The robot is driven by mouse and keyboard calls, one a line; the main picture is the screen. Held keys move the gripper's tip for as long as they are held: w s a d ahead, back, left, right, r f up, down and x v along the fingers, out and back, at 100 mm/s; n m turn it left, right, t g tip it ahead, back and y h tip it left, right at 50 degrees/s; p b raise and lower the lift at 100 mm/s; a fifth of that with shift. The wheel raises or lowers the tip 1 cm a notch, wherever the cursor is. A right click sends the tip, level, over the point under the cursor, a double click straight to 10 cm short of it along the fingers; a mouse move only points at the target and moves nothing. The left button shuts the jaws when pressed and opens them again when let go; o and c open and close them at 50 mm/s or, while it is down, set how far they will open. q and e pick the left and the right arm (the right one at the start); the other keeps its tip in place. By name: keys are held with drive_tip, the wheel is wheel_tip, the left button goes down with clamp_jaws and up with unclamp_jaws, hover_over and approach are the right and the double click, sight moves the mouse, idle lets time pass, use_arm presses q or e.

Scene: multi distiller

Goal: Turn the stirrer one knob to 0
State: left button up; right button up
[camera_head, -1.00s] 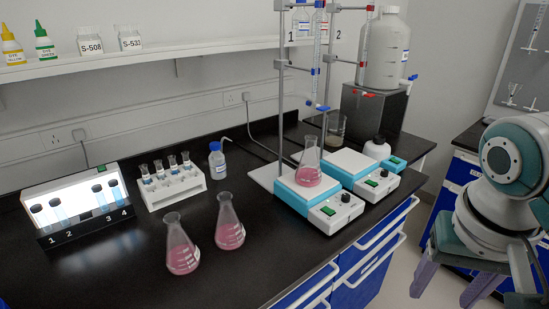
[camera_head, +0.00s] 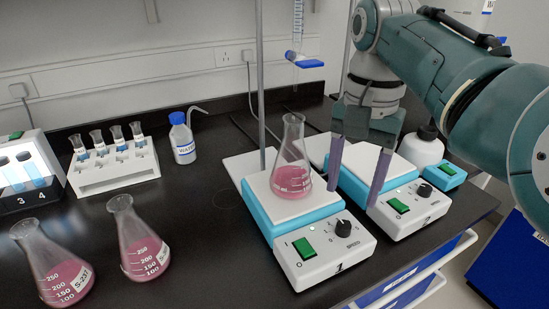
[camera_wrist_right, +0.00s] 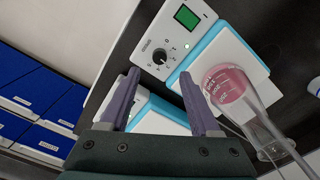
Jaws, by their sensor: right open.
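Stirrer one (camera_head: 324,264), white and blue with a "1" on its front, stands on the black bench. Its black knob (camera_head: 343,228) is right of the green switch (camera_head: 303,248); the pointer's exact setting is too small to read. In the right wrist view the knob (camera_wrist_right: 159,57) lies just beyond the gap between my fingertips. My right gripper (camera_head: 353,197) is open and empty, with its purple fingers pointing down above and behind the knob, apart from it. A conical flask of pink liquid (camera_head: 291,178) stands on stirrer one's plate. My left gripper is not in view.
Stirrer two (camera_head: 412,217), with its own knob (camera_head: 425,191), stands close on the right, partly behind my right gripper. Two pink flasks (camera_head: 140,255) (camera_head: 66,280), a tube rack (camera_head: 118,176) and a water bottle (camera_head: 182,142) stand left. Bare bench lies left of stirrer one.

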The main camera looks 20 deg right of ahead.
sight(345, 225)
wheel_tip(345, 225, down, 8)
drive_tip(key=shift+r+b, duration=0.2)
drive_tip(key=shift+b, duration=0.85)
drive_tip(key=c, duration=0.4)
clamp_jaws()
